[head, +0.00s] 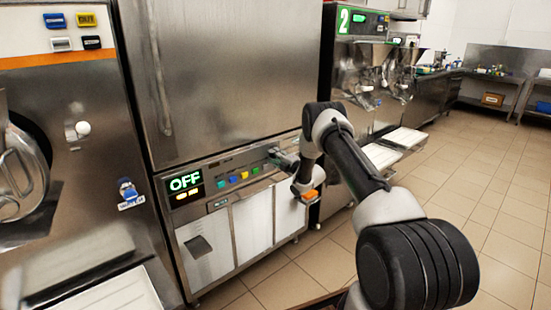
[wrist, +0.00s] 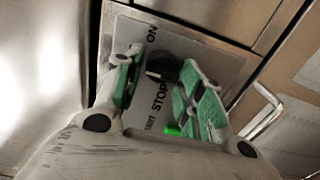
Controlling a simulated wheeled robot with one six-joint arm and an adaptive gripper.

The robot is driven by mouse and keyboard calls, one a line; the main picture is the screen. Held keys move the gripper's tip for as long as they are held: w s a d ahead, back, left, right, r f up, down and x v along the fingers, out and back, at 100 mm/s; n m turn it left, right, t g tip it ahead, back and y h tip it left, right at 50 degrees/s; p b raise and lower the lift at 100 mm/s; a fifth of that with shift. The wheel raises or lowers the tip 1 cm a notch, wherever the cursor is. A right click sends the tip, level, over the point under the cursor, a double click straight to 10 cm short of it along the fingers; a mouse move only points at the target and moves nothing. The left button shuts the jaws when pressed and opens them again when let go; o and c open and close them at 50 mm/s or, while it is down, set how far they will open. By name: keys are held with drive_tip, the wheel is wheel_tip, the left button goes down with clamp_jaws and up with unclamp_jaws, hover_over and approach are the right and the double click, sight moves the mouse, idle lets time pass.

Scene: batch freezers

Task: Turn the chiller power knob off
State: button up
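The black chiller power knob (wrist: 164,70) sits on a grey plate (wrist: 205,52) marked ON, STOP and START in the wrist view. My gripper (wrist: 163,62) has its two green-padded fingers spread, one on each side of the knob. The fingertips are near the plate; I cannot tell whether either finger touches the knob. In the head view my gripper (head: 278,157) is at the right end of the chiller's control panel (head: 222,176) and hides the knob. The display (head: 185,182) on the panel's left reads OFF in lit characters.
Several coloured buttons (head: 238,176) line the panel left of my gripper. White lower doors (head: 252,226) are below it. A batch freezer (head: 75,130) stands at the left and another machine (head: 362,70) at the right. The tiled floor (head: 480,180) is clear at the right.

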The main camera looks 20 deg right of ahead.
drive_tip(key=shift+o, duration=0.6)
drive_tip(key=shift+s+d, duration=0.1)
drive_tip(key=shift+s, duration=0.05)
drive_tip(key=v, duration=1.1)
drive_tip(key=shift+s, duration=0.4)
